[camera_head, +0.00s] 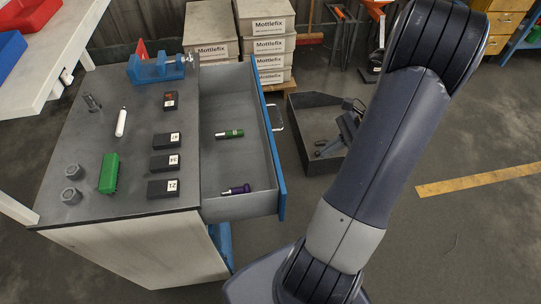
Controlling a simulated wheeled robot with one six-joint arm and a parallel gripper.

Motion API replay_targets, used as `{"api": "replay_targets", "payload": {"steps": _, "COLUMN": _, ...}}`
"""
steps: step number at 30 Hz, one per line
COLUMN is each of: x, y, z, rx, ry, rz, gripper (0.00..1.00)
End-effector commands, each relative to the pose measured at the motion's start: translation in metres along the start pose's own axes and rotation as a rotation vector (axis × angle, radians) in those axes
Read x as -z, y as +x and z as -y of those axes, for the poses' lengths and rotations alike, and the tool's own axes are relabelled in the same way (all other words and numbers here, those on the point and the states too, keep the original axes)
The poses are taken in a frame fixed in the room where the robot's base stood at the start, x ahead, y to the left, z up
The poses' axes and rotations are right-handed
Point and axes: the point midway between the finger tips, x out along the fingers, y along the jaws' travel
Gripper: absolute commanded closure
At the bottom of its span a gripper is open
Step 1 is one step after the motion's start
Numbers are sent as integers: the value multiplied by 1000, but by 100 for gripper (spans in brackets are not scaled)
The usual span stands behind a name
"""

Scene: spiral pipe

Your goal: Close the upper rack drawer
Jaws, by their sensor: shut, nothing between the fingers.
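The upper rack drawer (238,100) is pulled out to the right of the grey-topped rack cabinet (75,215). Its grey inside is in plain view. Its blue front (281,190) faces right and carries a pale bar handle (277,118). A green cylindrical item (230,133) and a purple-handled tool (237,189) lie inside it. My arm runs down the right side of the picture, and its lower links are just right of the drawer's near corner. My gripper is not in view.
Several black numbered blocks (164,162), a green brush-like block (109,173) and a blue vise (156,68) are on the cabinet top. A dark open box (316,104) stands on the floor right of the drawer. Mottlefix boxes (268,28) are stacked behind.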

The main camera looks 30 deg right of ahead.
Motion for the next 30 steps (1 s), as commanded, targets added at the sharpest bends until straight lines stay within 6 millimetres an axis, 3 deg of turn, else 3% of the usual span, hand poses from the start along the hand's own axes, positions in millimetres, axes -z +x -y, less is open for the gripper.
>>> {"api": "replay_targets", "payload": {"steps": 3, "x": 1, "y": -9, "z": 5, "rx": -2, "ry": 20, "rz": -1, "gripper": 100}}
{"api": "replay_targets", "payload": {"steps": 7, "x": 3, "y": 1, "z": 6, "rx": -4, "ry": 24, "rz": 1, "gripper": 100}}
{"api": "replay_targets", "payload": {"steps": 21, "x": 3, "y": 96, "z": 4, "rx": -7, "ry": 23, "rz": 1, "gripper": 100}}
{"api": "replay_targets", "payload": {"steps": 30, "x": -24, "y": 117, "z": 6, "rx": -3, "ry": 21, "rz": -1, "gripper": 100}}
